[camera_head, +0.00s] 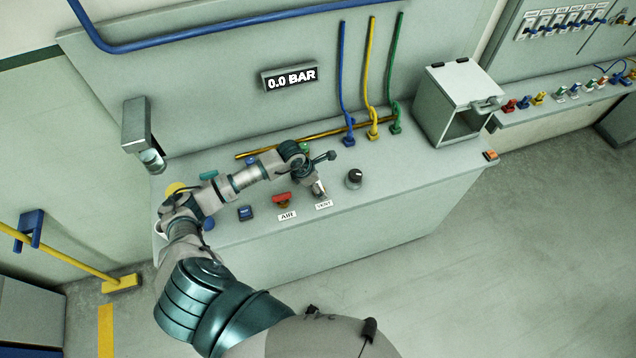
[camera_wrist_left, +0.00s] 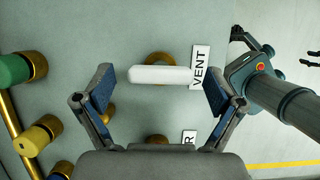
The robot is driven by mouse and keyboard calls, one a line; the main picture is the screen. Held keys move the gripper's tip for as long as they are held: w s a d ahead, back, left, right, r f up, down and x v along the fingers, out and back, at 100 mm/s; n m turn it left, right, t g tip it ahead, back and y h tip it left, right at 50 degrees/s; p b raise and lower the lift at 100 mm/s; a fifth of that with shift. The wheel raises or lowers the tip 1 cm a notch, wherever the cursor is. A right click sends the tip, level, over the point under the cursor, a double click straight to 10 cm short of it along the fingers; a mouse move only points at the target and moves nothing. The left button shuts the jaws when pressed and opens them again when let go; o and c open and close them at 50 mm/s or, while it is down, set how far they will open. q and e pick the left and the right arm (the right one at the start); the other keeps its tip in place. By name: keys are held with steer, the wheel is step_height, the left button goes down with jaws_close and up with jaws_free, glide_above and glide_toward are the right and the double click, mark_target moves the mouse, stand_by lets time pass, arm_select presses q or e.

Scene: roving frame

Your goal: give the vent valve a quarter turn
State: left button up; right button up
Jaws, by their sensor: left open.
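The vent valve (camera_wrist_left: 160,75) has a white lever on a brass hub and shows in the left wrist view beside a VENT label (camera_wrist_left: 199,66). Its lever lies lengthwise across the gap between my fingers and points at the label. My left gripper (camera_wrist_left: 160,90) is open, with one finger off each end of the lever; it does not clamp it. In the head view my left gripper (camera_head: 319,183) is low over the bench at the VENT label (camera_head: 324,205) and hides most of the valve.
A red-handled valve (camera_head: 281,199) with an AIR label is left of the vent valve. A display (camera_head: 290,77) reads 0.0 BAR. Blue, yellow and green pipes and an open grey box (camera_head: 455,100) stand further right.

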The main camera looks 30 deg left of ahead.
arm_select(q)
steer(key=c, duration=1.1)
steer(key=shift+a, duration=0.1)
steer(key=shift+c, duration=0.2)
